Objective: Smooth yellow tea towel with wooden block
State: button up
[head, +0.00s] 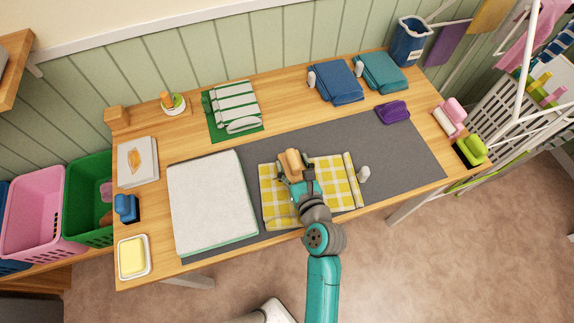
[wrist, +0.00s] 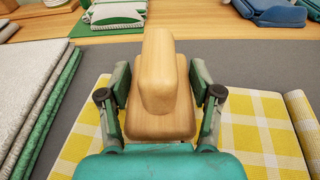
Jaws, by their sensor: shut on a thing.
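The yellow and white checked tea towel (head: 333,172) lies on the grey mat near the table's front edge. Its right side forms a raised fold or roll (head: 353,180), which also shows at the right of the wrist view (wrist: 304,125). My gripper (head: 291,172) is shut on the wooden block (head: 293,162), over the towel's left part. In the wrist view the block (wrist: 160,85) stands upright between both fingers, its wide base low down. I cannot tell whether the base touches the towel. My arm hides part of the towel's middle and front.
A folded white and green towel stack (head: 212,200) lies left of the yellow towel. A purple item (head: 393,112) lies farther right. The grey mat (head: 270,140) is clear behind the towel.

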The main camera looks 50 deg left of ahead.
aim_at(317, 164)
jog(key=shift+w+d, duration=0.15)
jog(key=shift+w, duration=0.3)
jog(key=shift+w, duration=0.1)
jog(key=shift+w+d+f, duration=0.1)
jog(key=shift+w+d, duration=0.3)
jog(key=shift+w, duration=0.6)
jog(key=shift+w+d+f, duration=0.1)
jog(key=shift+w+d, duration=0.3)
jog(key=shift+w, duration=0.6)
jog(key=shift+w+d+f, duration=0.1)
jog(key=shift+w+d, duration=0.3)
jog(key=shift+w, duration=0.6)
jog(key=shift+r, duration=0.1)
jog(key=shift+r, duration=2.9)
jog(key=shift+r, duration=0.1)
notch_tip(317, 164, up, 3)
jog(key=shift+f, duration=0.1)
